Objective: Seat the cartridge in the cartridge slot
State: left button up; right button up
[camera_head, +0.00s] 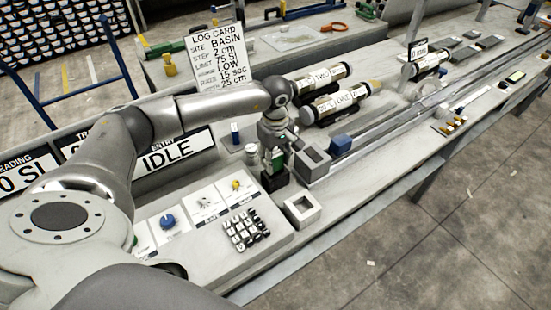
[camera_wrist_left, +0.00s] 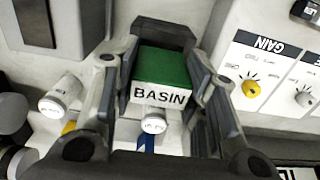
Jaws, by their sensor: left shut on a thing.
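The cartridge is a green block with a white BASIN label, and it shows in the left wrist view (camera_wrist_left: 162,72) between the fingers. In the head view only a small green part of it (camera_head: 278,161) shows. My left gripper (camera_head: 275,170) is shut on it, low over the bench. A black block (camera_head: 273,181) shows at the cartridge's near side; I cannot tell whether it is a holder that the cartridge touches. A pale square box with a dark recess (camera_head: 302,210) stands just to the right, apart from the cartridge; it may be the slot. My right gripper is not in view.
A control panel with knobs and a keypad (camera_head: 245,229) lies close in front. A grey device (camera_head: 312,164) stands right of the gripper. A white jar (camera_head: 251,155) stands to its left. Core tubes (camera_head: 334,104) lie behind. The LOG CARD sign (camera_head: 219,62) reads BASIN.

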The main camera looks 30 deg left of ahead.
aim_at(276, 166)
pick_arm(q)
jog(key=shift+f+b, duration=1.45)
jog(key=shift+f, duration=0.2)
jog(key=o, duration=1.2)
jog(key=shift+c, duration=0.2)
jog(key=shift+r, duration=0.15)
notch_tip(276, 166, up, 12)
jog(key=shift+f, duration=0.1)
